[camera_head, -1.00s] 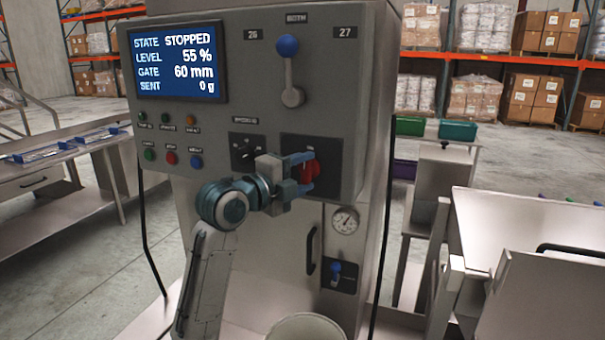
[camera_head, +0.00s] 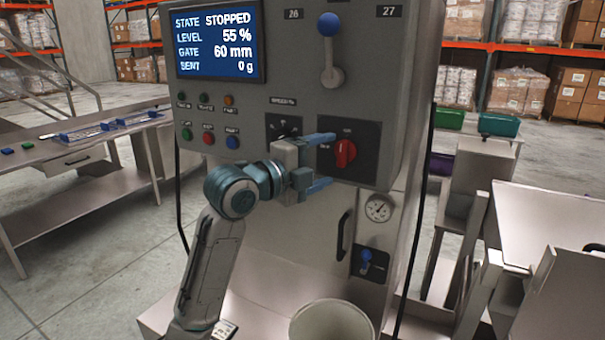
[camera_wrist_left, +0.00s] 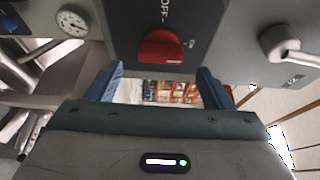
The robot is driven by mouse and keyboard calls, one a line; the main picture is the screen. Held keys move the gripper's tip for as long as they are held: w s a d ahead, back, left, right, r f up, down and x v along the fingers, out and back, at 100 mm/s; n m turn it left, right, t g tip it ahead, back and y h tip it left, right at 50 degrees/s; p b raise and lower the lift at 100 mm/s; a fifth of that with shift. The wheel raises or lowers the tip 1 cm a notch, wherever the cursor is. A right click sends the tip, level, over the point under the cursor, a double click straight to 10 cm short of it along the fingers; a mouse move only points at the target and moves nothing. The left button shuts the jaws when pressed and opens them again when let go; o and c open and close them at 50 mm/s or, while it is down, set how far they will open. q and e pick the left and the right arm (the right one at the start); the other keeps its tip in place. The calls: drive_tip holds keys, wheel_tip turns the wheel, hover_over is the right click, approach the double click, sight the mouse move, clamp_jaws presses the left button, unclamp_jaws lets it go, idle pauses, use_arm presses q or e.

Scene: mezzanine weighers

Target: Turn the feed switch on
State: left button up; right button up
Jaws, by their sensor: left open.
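The red feed switch (camera_head: 345,153) is a knob on a dark plate at the lower right of the grey machine panel. Its bar stands about upright in the head view. In the left wrist view the knob (camera_wrist_left: 160,46) lies crosswise, with an OFF label beside it. The label above it is too small to read. My left gripper (camera_head: 322,162) is open and empty, with its fingers pointing at the plate. The knob is just beyond the fingertips, apart from them. The display (camera_head: 216,41) reads STATE STOPPED. My right gripper is not in view.
A blue-knobbed lever (camera_head: 329,50) is above the switch. Several small buttons (camera_head: 208,138) are to the left. A gauge (camera_head: 379,208) and a small blue valve (camera_head: 366,257) are below. A white bucket (camera_head: 331,322) stands in front; a metal bench (camera_head: 80,165) is at left.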

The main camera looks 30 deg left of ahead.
use_arm(q)
drive_tip(key=b+v, duration=0.1)
drive_tip(key=v, duration=0.5)
idle(0.5)
